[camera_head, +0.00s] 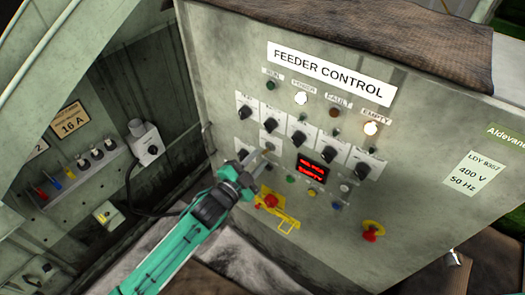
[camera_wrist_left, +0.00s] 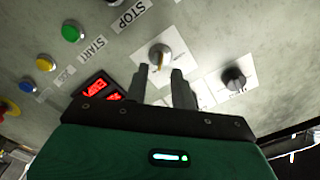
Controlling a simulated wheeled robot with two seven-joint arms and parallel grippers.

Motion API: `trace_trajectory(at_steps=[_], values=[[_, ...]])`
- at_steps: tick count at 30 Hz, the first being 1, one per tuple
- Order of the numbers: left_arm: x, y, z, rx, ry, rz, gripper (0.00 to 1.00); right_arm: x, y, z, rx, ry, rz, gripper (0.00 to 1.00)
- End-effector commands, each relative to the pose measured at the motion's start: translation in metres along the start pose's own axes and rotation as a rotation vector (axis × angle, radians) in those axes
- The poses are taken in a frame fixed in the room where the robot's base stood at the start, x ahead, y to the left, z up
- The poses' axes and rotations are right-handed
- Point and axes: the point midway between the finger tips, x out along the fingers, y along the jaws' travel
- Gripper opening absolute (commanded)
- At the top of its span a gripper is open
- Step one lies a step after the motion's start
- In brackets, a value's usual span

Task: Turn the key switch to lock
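The key switch (camera_wrist_left: 160,56) is a round silver switch with a narrow yellowish key, on a white plate in the left wrist view. In the head view it shows small on the panel (camera_head: 268,147), just beyond my fingertips. My left gripper (camera_head: 257,164) reaches up to the panel from below. In the left wrist view, its two dark fingers (camera_wrist_left: 160,75) stand apart with a gap between them, and the key switch lies in line with that gap. I cannot tell whether the fingers touch the key. The position marks on the plate are not readable. My right gripper is not in view.
A black rotary knob (camera_wrist_left: 233,78) sits beside the key switch. A red display (camera_head: 312,169) and coloured buttons lie close by. A red emergency stop (camera_head: 271,201) on a yellow plate is beside my left arm; another red knob (camera_head: 372,231) is lower right.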

Motion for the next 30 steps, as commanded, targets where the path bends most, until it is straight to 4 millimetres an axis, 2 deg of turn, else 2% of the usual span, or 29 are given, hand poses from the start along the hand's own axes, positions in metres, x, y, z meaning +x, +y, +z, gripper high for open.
trace_trajectory(at_steps=[3,7,18,22,30], values=[[0.018,-0.001,-0.002,0.000,0.001,-0.001,0.25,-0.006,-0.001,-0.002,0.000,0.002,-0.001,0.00],[0.028,0.000,-0.001,0.000,0.001,0.000,0.25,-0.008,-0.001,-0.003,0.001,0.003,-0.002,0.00],[0.032,0.000,0.000,0.000,0.001,0.000,0.25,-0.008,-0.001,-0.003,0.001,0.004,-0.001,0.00],[0.032,0.000,0.000,0.000,0.001,0.000,0.00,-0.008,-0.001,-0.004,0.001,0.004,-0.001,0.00],[0.032,0.000,0.000,-0.005,0.000,0.000,0.00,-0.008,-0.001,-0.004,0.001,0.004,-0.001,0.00]])
